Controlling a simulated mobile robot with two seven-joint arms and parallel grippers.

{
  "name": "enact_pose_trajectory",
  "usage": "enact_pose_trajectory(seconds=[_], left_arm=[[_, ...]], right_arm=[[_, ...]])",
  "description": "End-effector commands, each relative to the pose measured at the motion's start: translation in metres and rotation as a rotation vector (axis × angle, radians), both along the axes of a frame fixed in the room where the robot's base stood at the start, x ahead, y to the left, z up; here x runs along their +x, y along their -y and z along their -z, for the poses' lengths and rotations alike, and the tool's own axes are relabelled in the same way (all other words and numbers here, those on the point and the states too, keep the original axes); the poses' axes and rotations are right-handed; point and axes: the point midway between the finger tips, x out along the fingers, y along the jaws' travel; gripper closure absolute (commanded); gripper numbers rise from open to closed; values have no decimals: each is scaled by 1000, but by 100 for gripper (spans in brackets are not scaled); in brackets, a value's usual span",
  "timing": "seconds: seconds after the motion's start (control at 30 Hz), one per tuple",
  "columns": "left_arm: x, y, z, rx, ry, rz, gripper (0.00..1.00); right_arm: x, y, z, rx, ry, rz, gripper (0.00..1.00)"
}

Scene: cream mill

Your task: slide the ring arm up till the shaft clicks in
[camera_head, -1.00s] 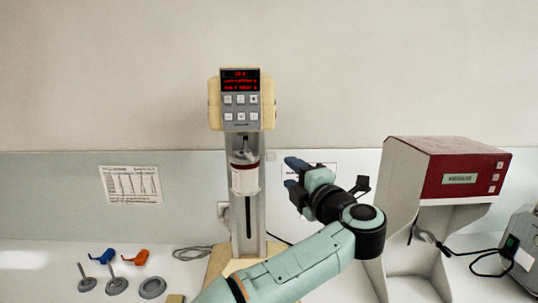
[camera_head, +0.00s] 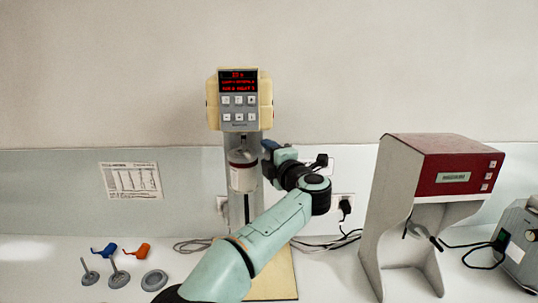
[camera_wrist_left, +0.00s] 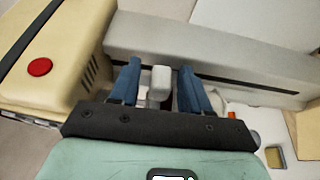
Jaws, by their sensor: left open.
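The cream mill head (camera_head: 239,100) with a red display sits at the top of a grey column (camera_head: 252,215). A white beaker with a dark red upper band (camera_head: 243,175) is held upright below the head, at the front of the column. The ring arm is mostly hidden in the head view. My left gripper (camera_head: 269,156) is at the right side of the column, level with the beaker's top. In the left wrist view its blue fingers (camera_wrist_left: 160,88) are open on either side of a pale grey block (camera_wrist_left: 160,77) beside the column; contact cannot be told.
A red-topped grey cabinet (camera_head: 443,170) stands at right, with another device (camera_head: 521,240) beyond it. Grey discs and shafts (camera_head: 118,277), a blue part (camera_head: 104,253) and an orange part (camera_head: 136,251) lie at left. Cables run behind the column.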

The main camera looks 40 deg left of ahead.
Motion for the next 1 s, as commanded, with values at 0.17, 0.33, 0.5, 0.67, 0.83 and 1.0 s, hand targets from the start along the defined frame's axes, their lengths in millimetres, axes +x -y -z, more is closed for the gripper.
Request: enact_pose_trajectory(seconds=[0.17,0.33,0.5,0.67,0.83,1.0], left_arm=[[0,0,0,0,0,0,100],[0,0,-3,0,2,0,100],[0,0,-32,2,9,-1,100],[-1,0,-44,6,9,1,100],[-1,1,-45,6,11,4,100],[-2,0,-46,5,13,4,53]], right_arm=[[0,0,0,0,0,0,57],[1,0,-1,0,1,0,57],[12,0,-9,0,13,0,57],[15,0,-12,-1,18,0,57],[15,0,-11,0,17,0,57],[15,0,-11,0,17,0,57]])
